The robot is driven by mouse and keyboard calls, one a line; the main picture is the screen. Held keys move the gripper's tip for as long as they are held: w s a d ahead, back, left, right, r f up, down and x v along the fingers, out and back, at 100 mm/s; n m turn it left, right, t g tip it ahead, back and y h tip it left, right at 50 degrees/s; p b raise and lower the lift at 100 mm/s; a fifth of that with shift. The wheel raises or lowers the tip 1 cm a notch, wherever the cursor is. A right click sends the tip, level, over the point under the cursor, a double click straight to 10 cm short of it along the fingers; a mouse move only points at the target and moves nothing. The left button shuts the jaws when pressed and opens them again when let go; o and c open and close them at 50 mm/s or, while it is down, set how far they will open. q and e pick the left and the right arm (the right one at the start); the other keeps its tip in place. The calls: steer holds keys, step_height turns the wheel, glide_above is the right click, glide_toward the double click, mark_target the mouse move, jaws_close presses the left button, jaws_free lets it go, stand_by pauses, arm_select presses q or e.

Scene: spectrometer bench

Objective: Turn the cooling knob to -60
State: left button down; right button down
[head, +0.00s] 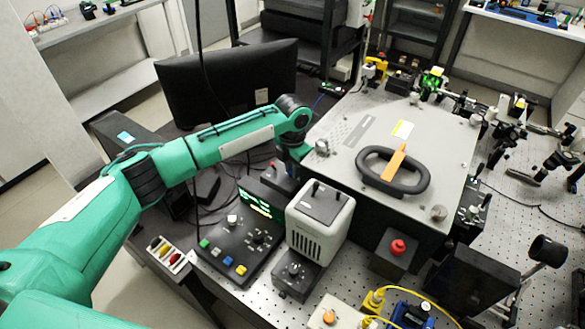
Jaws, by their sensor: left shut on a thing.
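My left arm reaches in from the left, and its wrist bends down behind the grey vented box. My left gripper (288,168) points down at a small dark box (272,180) behind the control console (236,243). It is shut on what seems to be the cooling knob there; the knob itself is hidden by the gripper. The console has a green-lit display (256,199), whose text is too small to read. My right gripper is not in view.
The grey vented box (319,222) stands close in front of the gripper. To its right is the large grey housing (350,130) with a black handle (393,172). A black monitor (228,80) stands behind my arm. A red button (397,248) is at front right.

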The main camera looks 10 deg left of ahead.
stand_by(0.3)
arm_select(q)
steer(key=c, duration=1.3)
jaws_free()
steer(key=shift+r, duration=0.1)
step_height(320, 180, up, 14)
steer(key=b, duration=0.3)
steer(key=shift+b, duration=0.3)
